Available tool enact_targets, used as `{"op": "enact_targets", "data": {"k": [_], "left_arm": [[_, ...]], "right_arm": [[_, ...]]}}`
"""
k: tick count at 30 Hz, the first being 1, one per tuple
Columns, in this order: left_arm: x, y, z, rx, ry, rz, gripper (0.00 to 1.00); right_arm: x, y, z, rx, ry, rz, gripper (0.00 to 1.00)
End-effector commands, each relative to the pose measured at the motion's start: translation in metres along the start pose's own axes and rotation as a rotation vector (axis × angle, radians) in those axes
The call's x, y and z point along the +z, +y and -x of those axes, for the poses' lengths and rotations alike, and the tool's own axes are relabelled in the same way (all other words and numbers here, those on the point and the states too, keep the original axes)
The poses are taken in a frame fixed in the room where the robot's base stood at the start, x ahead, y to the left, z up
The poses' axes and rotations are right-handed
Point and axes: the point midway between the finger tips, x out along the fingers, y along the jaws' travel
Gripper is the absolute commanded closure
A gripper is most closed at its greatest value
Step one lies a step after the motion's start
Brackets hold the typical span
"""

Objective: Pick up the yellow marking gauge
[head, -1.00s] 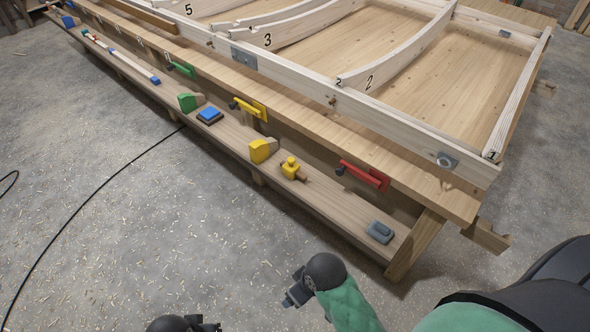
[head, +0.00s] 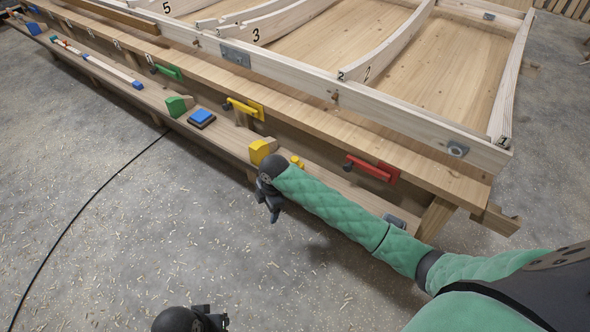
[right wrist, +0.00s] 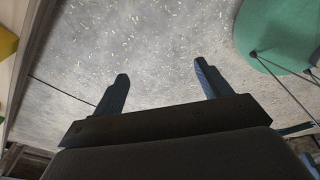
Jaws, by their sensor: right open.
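The yellow marking gauge (head: 297,161) is on the narrow lower shelf of the bench in the head view. Only its yellow top shows; my right arm hides the rest. My right gripper (head: 273,212) hangs in front of the shelf's near edge, just left of and nearer than the gauge, over the floor. It is open and empty; in the right wrist view its two fingers (right wrist: 163,82) are apart with bare floor between them. My left gripper (head: 217,320) is low at the bottom edge of the head view, partly cut off, and its jaws are unclear.
A yellow wedge block (head: 259,151) stands left of the gauge. A blue-topped block (head: 201,117) and green block (head: 178,105) are further left. A grey tool (head: 398,220) is partly behind my arm. Red (head: 371,168) and yellow (head: 245,107) clamps line the bench. The floor is open.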

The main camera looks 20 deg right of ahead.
Motion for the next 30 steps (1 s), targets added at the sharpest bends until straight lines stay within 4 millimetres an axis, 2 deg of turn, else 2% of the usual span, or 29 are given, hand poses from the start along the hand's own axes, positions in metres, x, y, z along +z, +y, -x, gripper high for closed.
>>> {"op": "enact_targets", "data": {"k": [1,9,15,18,22,30], "left_arm": [[0.000,-0.001,-0.001,-0.001,0.002,-0.002,0.64],[0.001,-0.001,-0.005,-0.001,0.005,-0.009,0.64],[0.000,0.001,-0.008,0.004,0.008,-0.009,0.64],[-0.001,0.002,-0.008,0.007,0.011,-0.006,0.64],[-0.002,0.005,-0.009,0.012,0.015,-0.002,0.64],[-0.002,0.003,-0.002,0.007,0.004,0.003,0.64]], "right_arm": [[0.014,0.017,0.004,-0.004,-0.020,0.043,0.24],[0.086,0.090,0.034,-0.056,-0.092,0.276,0.24],[0.134,0.130,0.063,-0.089,-0.126,0.389,0.24],[0.150,0.142,0.074,-0.099,-0.135,0.420,0.24],[0.160,0.149,0.080,-0.106,-0.140,0.442,0.24],[0.166,0.147,0.059,-0.109,-0.139,0.445,0.24]]}}
